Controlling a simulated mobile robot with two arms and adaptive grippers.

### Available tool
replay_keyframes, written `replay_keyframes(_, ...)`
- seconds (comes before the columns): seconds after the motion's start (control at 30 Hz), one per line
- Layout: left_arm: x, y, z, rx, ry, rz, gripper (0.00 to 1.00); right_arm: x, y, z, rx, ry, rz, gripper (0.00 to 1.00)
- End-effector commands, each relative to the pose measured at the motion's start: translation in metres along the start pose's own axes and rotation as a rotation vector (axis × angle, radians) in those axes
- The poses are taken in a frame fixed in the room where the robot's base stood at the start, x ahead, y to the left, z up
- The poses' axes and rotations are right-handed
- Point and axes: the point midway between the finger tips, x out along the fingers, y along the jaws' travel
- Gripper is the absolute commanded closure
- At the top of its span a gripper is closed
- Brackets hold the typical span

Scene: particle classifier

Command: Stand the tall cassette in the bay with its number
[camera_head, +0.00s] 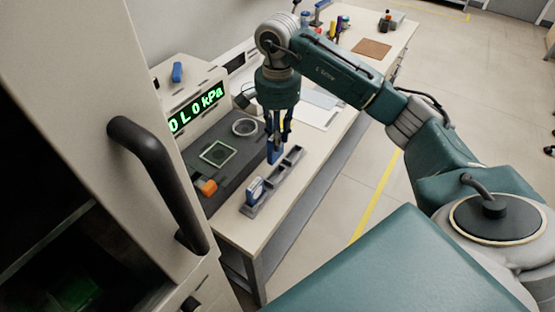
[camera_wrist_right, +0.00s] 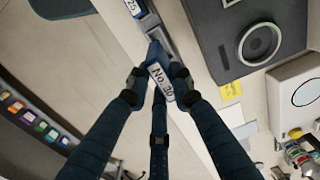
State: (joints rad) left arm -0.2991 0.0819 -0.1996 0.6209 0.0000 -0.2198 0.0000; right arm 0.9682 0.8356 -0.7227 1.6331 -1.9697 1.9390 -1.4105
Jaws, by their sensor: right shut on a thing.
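My right gripper (camera_head: 279,136) is shut on a tall blue cassette (camera_head: 273,154), above the far end of a grey rack (camera_head: 267,199). In the right wrist view the fingers (camera_wrist_right: 158,82) close on both sides of this cassette, and its white label (camera_wrist_right: 162,84) reads "No. 30". The grey rack (camera_wrist_right: 159,40) shows beyond it there. I cannot tell whether the cassette's lower end touches the rack. Another blue and white cassette (camera_head: 255,190) stands at the rack's near end. The bay numbers are not readable in the head view. My left gripper is not in view.
A large door handle (camera_head: 150,165) is in the near left. The bench edge runs close along the rack's right side.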

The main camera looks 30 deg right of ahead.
Motion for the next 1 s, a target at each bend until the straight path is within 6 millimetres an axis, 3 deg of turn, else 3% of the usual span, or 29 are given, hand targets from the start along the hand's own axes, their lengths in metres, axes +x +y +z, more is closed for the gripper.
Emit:
replay_keyframes(0.2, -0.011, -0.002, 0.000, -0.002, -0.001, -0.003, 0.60, 0.039, 0.001, 0.000, -0.001, 0.000, 0.001, 1.00)
replay_keyframes(0.43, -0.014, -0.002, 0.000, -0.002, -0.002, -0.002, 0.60, 0.056, 0.000, 0.000, -0.002, 0.000, 0.000, 1.00)
replay_keyframes(0.63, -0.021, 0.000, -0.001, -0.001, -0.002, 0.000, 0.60, 0.085, 0.001, 0.001, -0.002, -0.001, 0.000, 1.00)
replay_keyframes(1.0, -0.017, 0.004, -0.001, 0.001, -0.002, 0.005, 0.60, 0.093, 0.000, 0.000, -0.003, 0.002, -0.002, 1.00)
